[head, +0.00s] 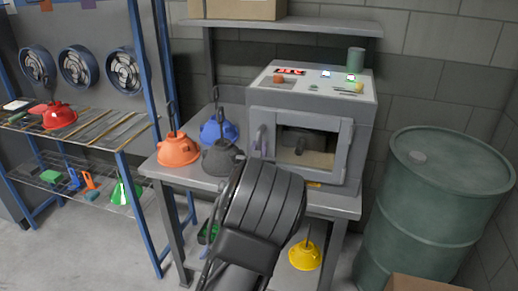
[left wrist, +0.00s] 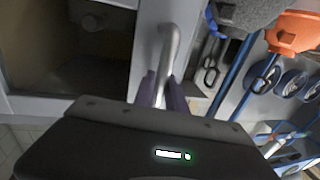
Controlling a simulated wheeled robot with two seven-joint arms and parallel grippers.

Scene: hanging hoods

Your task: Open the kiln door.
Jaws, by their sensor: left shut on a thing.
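The kiln (head: 365,120) is a grey box on the metal table. Its door (head: 347,150) has a grey frame around a dark window and looks flush with the front; I cannot tell whether there is a small gap. A bar handle (head: 261,138) stands on the door's left side. In the left wrist view the handle (left wrist: 172,42) runs down between the purple fingers of my left gripper (left wrist: 163,92), which is shut on it. In the head view my dark wrist hides most of the fingers. My right gripper is not in view.
Orange (head: 179,150), blue (head: 219,128) and grey (head: 221,158) hoods sit left of the kiln, close to my left arm. A yellow hood (head: 305,256) is below the table top. A green barrel (head: 435,210) stands at the right. A blue-framed rack (head: 142,110) is at the left.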

